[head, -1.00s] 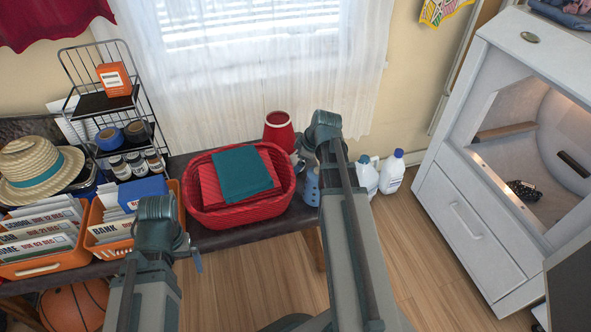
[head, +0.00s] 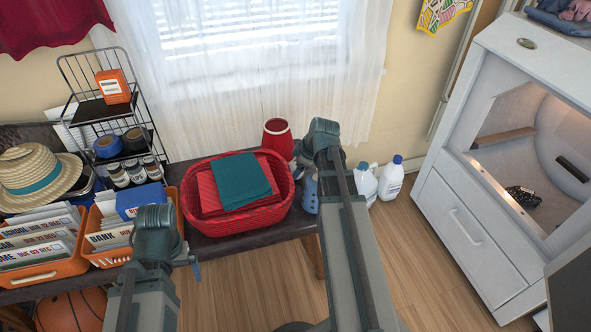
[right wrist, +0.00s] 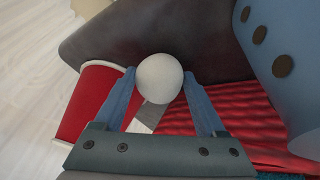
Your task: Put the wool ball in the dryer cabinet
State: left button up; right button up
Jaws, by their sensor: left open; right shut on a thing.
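The wool ball (right wrist: 158,78) is a pale, round ball in the right wrist view. My right gripper (right wrist: 158,90) is shut on it, with a blue finger on each side, beside the red basket. In the head view this gripper and the ball are mostly hidden behind my right arm. My left gripper (head: 196,269) is open, low in front of the bench, and shows only in small part. The dryer cabinet (head: 470,240) is the white unit at the right, with a lit, open compartment. A dark patterned item (head: 523,196) lies inside it.
The red basket (head: 284,208) with folded cloths stands on the dark bench, by a red cup (head: 278,140); the cup is also in the right wrist view (right wrist: 95,105). A blue dotted thing (right wrist: 285,30) is close by. Orange bins (head: 60,268) are left.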

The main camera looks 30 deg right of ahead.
jog(key=shift+r, duration=0.2)
notch_tip(320, 180, up, 18)
jog(key=p, duration=1.8)
jog(key=shift+f, duration=0.2)
